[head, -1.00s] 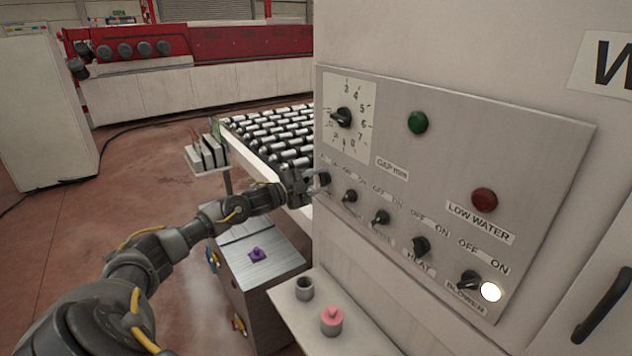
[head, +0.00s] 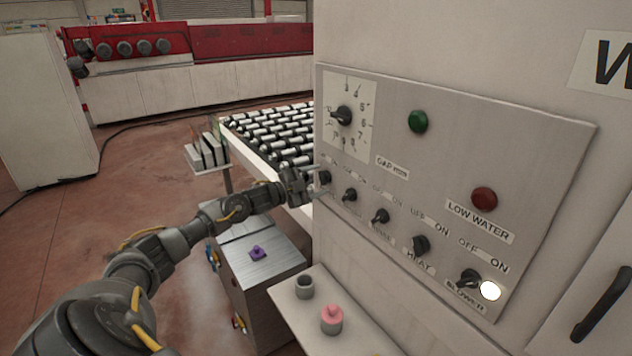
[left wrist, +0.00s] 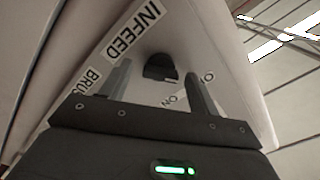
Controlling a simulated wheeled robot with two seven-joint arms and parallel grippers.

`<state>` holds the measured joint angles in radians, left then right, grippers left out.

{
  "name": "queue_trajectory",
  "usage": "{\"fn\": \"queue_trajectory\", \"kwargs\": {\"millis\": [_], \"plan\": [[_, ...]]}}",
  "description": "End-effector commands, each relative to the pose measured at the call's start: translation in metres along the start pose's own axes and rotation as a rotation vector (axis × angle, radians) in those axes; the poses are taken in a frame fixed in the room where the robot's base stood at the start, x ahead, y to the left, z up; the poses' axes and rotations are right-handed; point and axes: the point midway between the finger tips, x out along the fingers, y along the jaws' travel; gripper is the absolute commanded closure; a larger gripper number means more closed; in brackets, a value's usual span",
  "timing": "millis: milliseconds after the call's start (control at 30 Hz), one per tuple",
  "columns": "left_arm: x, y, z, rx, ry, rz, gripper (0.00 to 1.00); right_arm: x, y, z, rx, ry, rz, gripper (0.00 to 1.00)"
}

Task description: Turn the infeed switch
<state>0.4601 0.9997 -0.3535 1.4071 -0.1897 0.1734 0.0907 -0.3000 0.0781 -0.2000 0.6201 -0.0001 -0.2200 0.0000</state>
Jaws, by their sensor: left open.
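The infeed switch is the leftmost black knob (head: 324,178) in the lower row of the grey control panel (head: 540,130). In the left wrist view the black knob (left wrist: 160,68) sits beside the INFEED label (left wrist: 133,30), with ON and another partly hidden position label near it. My left gripper (head: 305,185) is at the left end of that row, close to the knob. In the left wrist view its two fingers (left wrist: 158,90) are apart, with the knob beyond and between their tips, not gripped. My right gripper is not in view.
Several similar knobs run right along the panel, the last being the blower switch (head: 469,279) beside a lit white lamp (head: 490,291). A gap dial (head: 344,116) sits above. A shelf (head: 352,335) below holds a pink-topped piece (head: 332,320). A roller conveyor (head: 270,130) lies behind my arm.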

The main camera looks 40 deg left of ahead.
Motion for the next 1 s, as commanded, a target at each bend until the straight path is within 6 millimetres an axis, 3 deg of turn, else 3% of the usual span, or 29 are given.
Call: {"fn": "queue_trajectory", "kwargs": {"millis": [267, 700, 1000], "plan": [[-0.007, 0.001, 0.002, 0.001, -0.002, 0.0, 0.39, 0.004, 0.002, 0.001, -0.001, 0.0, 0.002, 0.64], [-0.076, 0.004, 0.003, 0.002, -0.004, 0.005, 0.39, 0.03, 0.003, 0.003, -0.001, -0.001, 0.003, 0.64], [-0.102, 0.001, 0.002, 0.0, -0.002, 0.001, 0.39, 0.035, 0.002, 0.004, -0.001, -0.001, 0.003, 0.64]]}}
